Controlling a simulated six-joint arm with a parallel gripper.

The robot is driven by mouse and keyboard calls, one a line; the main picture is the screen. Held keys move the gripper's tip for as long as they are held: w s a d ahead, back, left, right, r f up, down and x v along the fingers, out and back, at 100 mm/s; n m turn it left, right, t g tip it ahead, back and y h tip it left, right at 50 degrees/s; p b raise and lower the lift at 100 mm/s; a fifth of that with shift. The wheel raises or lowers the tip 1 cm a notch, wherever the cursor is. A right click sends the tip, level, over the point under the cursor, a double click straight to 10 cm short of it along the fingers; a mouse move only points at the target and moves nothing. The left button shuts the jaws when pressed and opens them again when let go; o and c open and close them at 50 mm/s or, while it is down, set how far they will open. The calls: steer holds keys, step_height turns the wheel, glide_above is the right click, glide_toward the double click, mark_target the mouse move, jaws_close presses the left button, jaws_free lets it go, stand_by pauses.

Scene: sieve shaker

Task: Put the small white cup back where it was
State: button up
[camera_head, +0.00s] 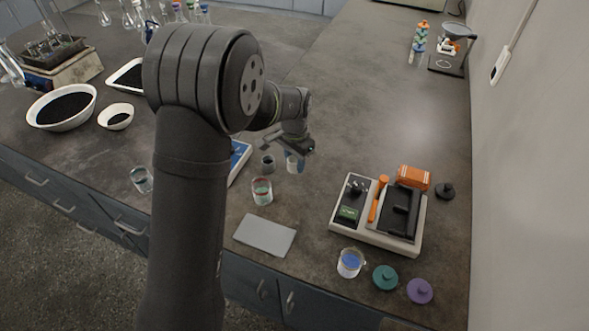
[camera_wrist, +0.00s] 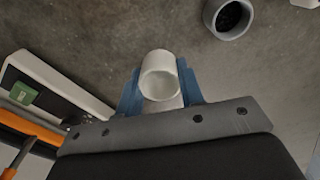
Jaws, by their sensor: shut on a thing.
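The small white cup (camera_wrist: 160,77) is between the two blue fingers of my gripper (camera_wrist: 161,92) in the wrist view, and the gripper is shut on it. The cup's open mouth faces the wrist camera and the inside looks empty. In the head view, my gripper (camera_head: 293,160) is at the middle of the bench, just right of a small grey cup, and the white cup (camera_head: 292,163) shows only partly between the fingers. I cannot tell whether its base touches the bench.
The grey cup (camera_head: 267,164) has dark contents, seen in the wrist view (camera_wrist: 230,17). A glass beaker (camera_head: 262,192) and a grey flat plate (camera_head: 265,235) stand in front. The shaker device (camera_head: 340,232) is at right. The bench behind it is clear.

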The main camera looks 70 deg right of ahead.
mark_target(294, 170)
steer(key=shift+f, duration=2)
steer(key=shift+f, duration=0.1)
steer(key=o, duration=1)
steer(key=shift+c, duration=0.2)
step_height(294, 170, up, 12)
